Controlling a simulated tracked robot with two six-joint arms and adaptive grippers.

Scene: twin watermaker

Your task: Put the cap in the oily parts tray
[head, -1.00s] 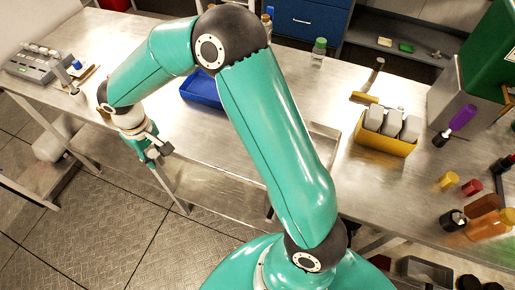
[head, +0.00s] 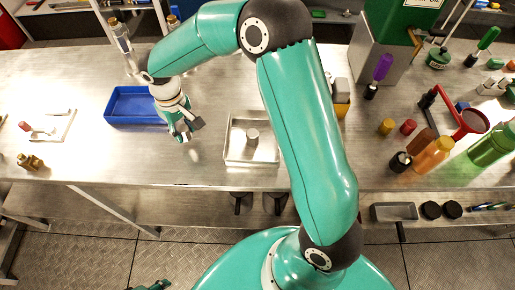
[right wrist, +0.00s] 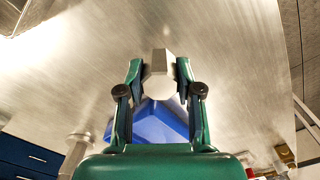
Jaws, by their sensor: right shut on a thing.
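My right gripper (head: 184,130) is shut on a pale grey, block-like piece, probably the cap (right wrist: 160,75), which sits between both fingers in the right wrist view. In the head view the gripper hangs over the steel bench, just right of a blue tray (head: 112,117) and left of a shallow metal tray (head: 231,150). The metal tray holds a small grey cylinder (head: 252,137). No label shows which tray is for oily parts. The blue tray also shows beyond the fingers in the right wrist view (right wrist: 160,128). A teal fragment at the bottom edge seems to be my left gripper (head: 150,286).
A white board with small parts (head: 52,126) and a brass fitting (head: 30,162) lie at left. Bottles (head: 432,157), a red funnel (head: 470,122) and small caps (head: 408,127) crowd the right. Bare bench lies between the two trays, with the front edge close by.

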